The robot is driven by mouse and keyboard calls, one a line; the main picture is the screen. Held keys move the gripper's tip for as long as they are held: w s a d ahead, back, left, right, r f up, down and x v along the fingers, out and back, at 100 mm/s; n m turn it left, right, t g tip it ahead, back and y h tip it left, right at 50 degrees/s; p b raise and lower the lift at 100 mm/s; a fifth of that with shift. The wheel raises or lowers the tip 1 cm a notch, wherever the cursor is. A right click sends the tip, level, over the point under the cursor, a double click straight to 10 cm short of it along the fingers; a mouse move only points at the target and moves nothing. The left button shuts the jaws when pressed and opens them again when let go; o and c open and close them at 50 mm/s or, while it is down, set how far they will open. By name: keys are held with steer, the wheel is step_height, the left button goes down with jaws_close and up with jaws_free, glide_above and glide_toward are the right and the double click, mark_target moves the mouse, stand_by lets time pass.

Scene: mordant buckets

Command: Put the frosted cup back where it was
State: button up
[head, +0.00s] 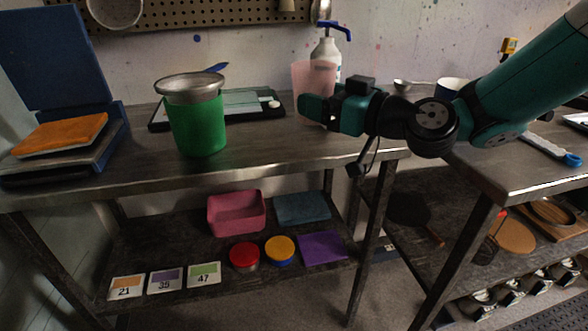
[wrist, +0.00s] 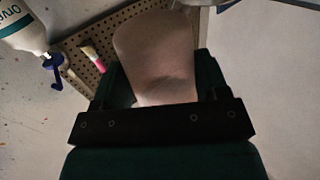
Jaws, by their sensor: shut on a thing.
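The frosted cup (head: 314,78) is a translucent pinkish cup at the right part of the back table in the head view. My gripper (head: 312,108) is shut on it, with a teal finger across its lower part. In the wrist view the cup (wrist: 157,50) stands between the two dark green fingers of my gripper (wrist: 152,85). Its lower part is partly hidden by the gripper. I cannot tell whether its base touches the table.
A white pump bottle (head: 327,50) with a blue head stands right behind the cup. A green bucket (head: 197,128) with a metal sieve (head: 190,87) on top stands to the left. The front table strip between bucket and gripper is clear.

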steer(key=s+d+f+m+t+h+b, duration=0.35)
steer(key=s+d+f, duration=0.2)
steer(key=f, duration=0.25)
steer(key=p+x, duration=0.4)
steer(key=x, duration=0.1)
steer(key=p+x, duration=0.4)
steer(key=x, duration=0.2)
steer(key=p+x, duration=0.4)
steer(key=x, duration=0.2)
steer(key=shift+w+d+r, duration=0.25)
steer(key=shift+d+r, duration=0.05)
steer(key=shift+w+f, duration=0.15)
steer(key=shift+f, duration=0.3)
steer(key=shift+f+b, duration=0.25)
steer(key=shift+b, duration=0.05)
steer(key=o, duration=1)
steer(key=shift+r, duration=0.1)
